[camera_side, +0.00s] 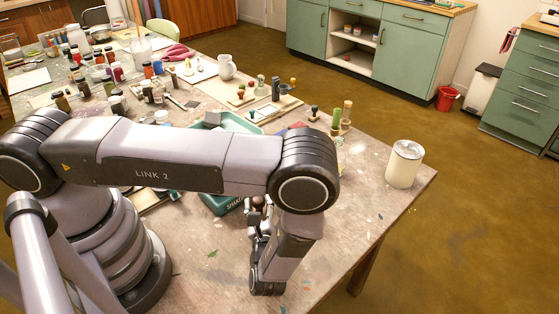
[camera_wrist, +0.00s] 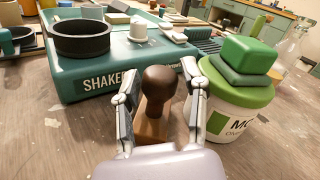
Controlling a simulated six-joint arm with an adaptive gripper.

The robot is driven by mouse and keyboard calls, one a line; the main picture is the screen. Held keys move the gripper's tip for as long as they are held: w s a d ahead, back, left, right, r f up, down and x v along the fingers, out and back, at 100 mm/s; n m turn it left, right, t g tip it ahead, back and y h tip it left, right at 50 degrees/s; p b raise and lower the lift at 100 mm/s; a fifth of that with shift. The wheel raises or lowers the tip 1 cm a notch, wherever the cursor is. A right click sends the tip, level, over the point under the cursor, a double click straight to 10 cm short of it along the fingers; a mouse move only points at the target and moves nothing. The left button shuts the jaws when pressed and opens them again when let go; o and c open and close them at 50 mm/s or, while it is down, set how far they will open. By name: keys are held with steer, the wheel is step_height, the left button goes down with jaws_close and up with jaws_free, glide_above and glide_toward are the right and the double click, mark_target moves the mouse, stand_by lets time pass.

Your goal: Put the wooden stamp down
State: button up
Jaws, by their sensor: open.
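The wooden stamp (camera_wrist: 160,92) has a dark brown rounded handle above a lighter wooden base. In the wrist view it appears upright, between the two fingers of my gripper (camera_wrist: 161,78). The fingers are open, one on each side of the handle, with a visible gap at least on the left. The lower part of the base is hidden by my gripper's body, so its contact with the table is hard to see. In the side view my gripper (camera_side: 260,222) is low over the table, and the stamp is small and mostly hidden there.
A green shaker box (camera_wrist: 112,62) with a black ring stands just behind the stamp. A white tub (camera_wrist: 240,118) with a green lid and green blocks on it is close to the right finger. A white can (camera_side: 405,165) stands near the table's right corner. Bare tabletop lies in front of it.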

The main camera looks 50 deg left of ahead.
steer(key=v, duration=0.6)
steer(key=shift+s+d, duration=0.15)
steer(key=shift+d, duration=0.1)
steer(key=shift+s+d+r, duration=0.15)
steer(key=shift+d, duration=0.1)
step_height(320, 180, up, 12)
steer(key=w+a+n+g, duration=0.2)
steer(key=a+n+g, duration=0.1)
steer(key=n+g, duration=0.45)
step_height(320, 180, up, 10)
steer(key=n+g+h, duration=0.5)
glide_above(260, 206)
steer(key=s+a, duration=0.3)
steer(key=s+a+r+n+t+h, duration=0.2)
steer(key=s+r+n+t+h, duration=0.1)
steer(key=s+r, duration=0.3)
steer(key=s+a+r+n+t+h, duration=0.3)
steer(key=s+r+h, duration=0.3)
steer(key=r, duration=0.2)
steer(key=shift+s+a+r+n+t, duration=0.25)
steer(key=shift+r+n+t, duration=0.15)
steer(key=shift+n, duration=0.25)
steer(key=shift+s+d+r+t+h, duration=0.1)
steer(key=shift+s+r+t+h, duration=0.2)
steer(key=shift+s+t, duration=0.05)
